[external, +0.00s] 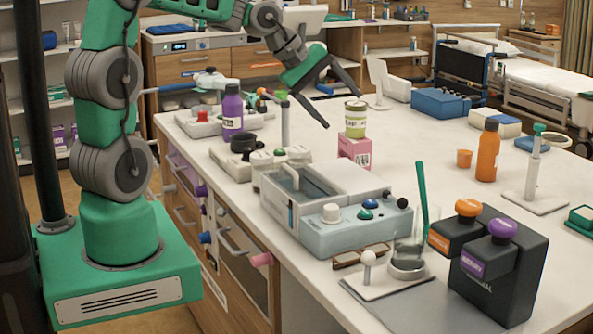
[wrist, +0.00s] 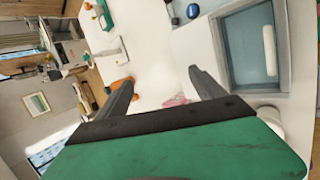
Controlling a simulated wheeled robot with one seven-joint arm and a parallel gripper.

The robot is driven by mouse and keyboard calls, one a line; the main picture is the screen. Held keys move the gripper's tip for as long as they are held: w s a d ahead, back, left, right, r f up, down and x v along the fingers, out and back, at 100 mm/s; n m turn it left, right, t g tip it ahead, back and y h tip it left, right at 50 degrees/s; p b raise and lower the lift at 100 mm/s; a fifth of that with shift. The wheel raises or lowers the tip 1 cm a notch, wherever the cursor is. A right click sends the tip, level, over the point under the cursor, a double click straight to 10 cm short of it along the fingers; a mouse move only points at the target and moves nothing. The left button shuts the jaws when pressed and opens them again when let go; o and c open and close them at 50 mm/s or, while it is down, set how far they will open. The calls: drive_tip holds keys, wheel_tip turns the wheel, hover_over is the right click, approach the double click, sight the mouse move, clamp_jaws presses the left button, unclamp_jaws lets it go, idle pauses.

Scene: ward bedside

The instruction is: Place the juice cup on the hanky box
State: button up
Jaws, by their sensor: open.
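The juice cup (external: 355,120), a small green and cream cup with a dark-lettered label, stands upright on top of the pink hanky box (external: 354,148), which has a white barcode label. My gripper (external: 341,108) is open and empty, just left of and above the cup, with its fingers apart and not visibly touching it. In the wrist view my gripper (wrist: 161,78) shows its two spread fingers with nothing between the tips. A bit of pink, likely the hanky box (wrist: 176,101), shows low between the fingers. I cannot make out the cup there.
A grey device with an open basin (external: 325,195) stands in front of the box. The white counter (external: 415,150) right of the box is clear.

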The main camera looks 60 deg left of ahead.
drive_tip(key=s+d+f+m+g+y, duration=0.1)
drive_tip(key=s+d+m, duration=0.3)
drive_tip(key=s+m, duration=0.4)
drive_tip(key=s+d+f+m+g+y, duration=0.1)
drive_tip(key=s+d+f+m, duration=0.3)
drive_tip(key=s+m, duration=0.4)
drive_tip(key=s+d+g, duration=0.1)
drive_tip(key=s, duration=0.4)
drive_tip(key=shift+s+d+y, duration=0.25)
drive_tip(key=shift+s+y, duration=0.15)
